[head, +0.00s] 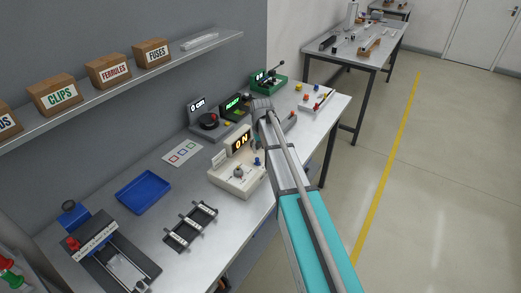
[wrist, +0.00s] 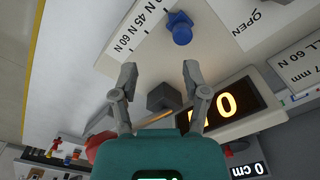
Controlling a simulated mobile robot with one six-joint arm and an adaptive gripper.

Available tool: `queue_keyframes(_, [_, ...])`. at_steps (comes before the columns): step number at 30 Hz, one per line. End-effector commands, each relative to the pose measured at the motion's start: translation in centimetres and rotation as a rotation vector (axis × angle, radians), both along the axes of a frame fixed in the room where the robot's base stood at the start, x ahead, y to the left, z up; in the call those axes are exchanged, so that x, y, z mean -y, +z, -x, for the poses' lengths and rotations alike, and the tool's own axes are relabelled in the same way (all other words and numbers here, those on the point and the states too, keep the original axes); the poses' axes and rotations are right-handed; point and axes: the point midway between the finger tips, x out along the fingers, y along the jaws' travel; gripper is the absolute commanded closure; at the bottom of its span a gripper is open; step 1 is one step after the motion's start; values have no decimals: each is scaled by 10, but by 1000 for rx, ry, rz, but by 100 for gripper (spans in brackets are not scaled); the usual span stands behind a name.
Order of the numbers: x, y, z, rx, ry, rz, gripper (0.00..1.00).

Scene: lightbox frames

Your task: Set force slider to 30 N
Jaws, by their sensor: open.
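A cream device (head: 226,183) stands near the table's front edge. Its display (head: 240,142) reads 0 N in orange; the display (wrist: 222,107) shows a 0 in the wrist view. A blue knob (wrist: 180,28) rises from its panel, between a scale with 45 N and 60 N marks and the word OPEN; it also shows in the head view (head: 257,161). A dark grey block (wrist: 163,97) appears between my fingertips in the picture; I cannot tell whether it is part of the device. My gripper (wrist: 160,74) is open, with the blue knob beyond its fingertips.
A blue tray (head: 144,192), a black rack (head: 190,226) and a card with coloured squares (head: 183,152) lie to the left. A dial device (head: 207,121) and a green device (head: 268,83) stand behind. A shelf (head: 120,87) with labelled boxes runs along the wall.

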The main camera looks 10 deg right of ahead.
Motion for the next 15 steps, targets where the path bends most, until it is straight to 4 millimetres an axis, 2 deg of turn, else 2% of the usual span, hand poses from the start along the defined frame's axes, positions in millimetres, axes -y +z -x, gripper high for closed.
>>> queue_keyframes(1, [0,9,0,0,0,0,41])
queue_keyframes(15, [0,47,0,0,0,0,41])
